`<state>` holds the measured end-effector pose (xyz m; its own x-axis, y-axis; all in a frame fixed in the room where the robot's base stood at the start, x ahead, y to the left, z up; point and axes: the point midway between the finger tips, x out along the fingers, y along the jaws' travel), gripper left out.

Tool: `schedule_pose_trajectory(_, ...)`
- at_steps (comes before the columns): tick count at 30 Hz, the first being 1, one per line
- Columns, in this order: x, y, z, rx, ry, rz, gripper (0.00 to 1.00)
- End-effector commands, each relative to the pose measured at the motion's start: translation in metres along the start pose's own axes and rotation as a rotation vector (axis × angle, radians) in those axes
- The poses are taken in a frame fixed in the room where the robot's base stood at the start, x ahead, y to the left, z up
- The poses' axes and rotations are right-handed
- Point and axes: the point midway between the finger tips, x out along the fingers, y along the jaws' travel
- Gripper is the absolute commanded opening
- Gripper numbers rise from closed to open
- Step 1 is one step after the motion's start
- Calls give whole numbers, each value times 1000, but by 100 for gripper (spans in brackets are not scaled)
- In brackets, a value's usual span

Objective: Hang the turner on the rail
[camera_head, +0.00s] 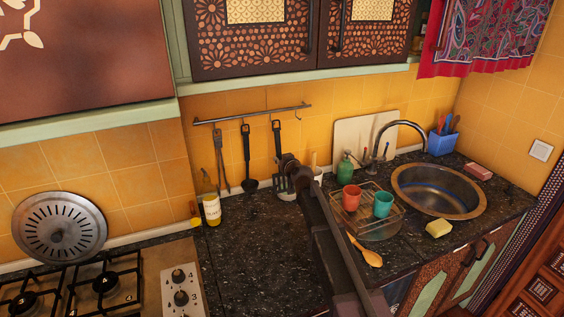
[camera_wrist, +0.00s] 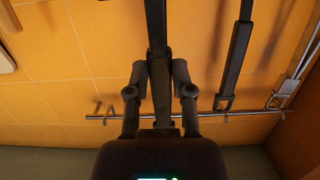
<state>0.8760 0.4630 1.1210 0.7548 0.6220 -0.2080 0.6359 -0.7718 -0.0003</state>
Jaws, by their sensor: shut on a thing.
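The turner (camera_head: 277,141) is upright against the tiled wall, its black handle top close below the rail (camera_head: 252,115). Its slotted head shows partly behind my gripper (camera_head: 288,162). In the wrist view, which looks inverted, my gripper (camera_wrist: 158,72) is shut on the turner's dark handle (camera_wrist: 156,25). The handle's end lies near the rail (camera_wrist: 245,113), where my gripper hides it, so I cannot tell if it is on a hook. An empty hook shows right of the turner in the head view.
A black ladle (camera_head: 246,158) and tongs-like utensil (camera_head: 220,160) hang left of the turner. An oil bottle (camera_head: 211,203) stands below them. A green soap bottle (camera_head: 346,164) and a rack with red and teal cups (camera_head: 352,197) stand to the right. The counter's middle is clear.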

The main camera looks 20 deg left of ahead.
Motion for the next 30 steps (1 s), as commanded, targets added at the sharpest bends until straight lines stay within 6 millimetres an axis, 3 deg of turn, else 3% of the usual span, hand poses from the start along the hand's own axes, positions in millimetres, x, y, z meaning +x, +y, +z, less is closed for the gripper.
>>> schedule_pose_trajectory(30,39,-2,4,-1,0,-2,0)
